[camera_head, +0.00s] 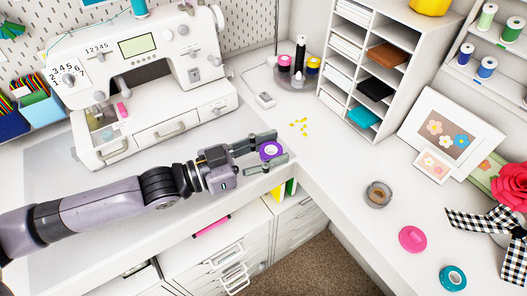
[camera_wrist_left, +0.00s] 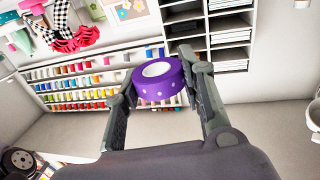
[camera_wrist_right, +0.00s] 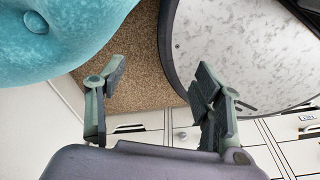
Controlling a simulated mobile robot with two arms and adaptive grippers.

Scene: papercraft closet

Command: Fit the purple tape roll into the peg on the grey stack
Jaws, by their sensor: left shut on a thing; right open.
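The purple tape roll (camera_head: 263,153) has a white core. My left gripper (camera_head: 268,151) is shut on it above the white desk, near the inner corner edge. In the left wrist view the same purple roll (camera_wrist_left: 158,92) sits between both fingers, its hole facing up. A round grey holder (camera_head: 292,85) stands at the back of the desk with pink and yellow rolls and a tall black item on it. I cannot tell which upright is the bare peg. My right gripper (camera_wrist_right: 158,95) is open and empty in the right wrist view; the head view does not show it.
A white shelf unit (camera_head: 385,50) stands at the back right. A grey-brown roll (camera_head: 378,183), a pink roll (camera_head: 412,238) and a teal roll (camera_head: 453,278) lie on the right desk.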

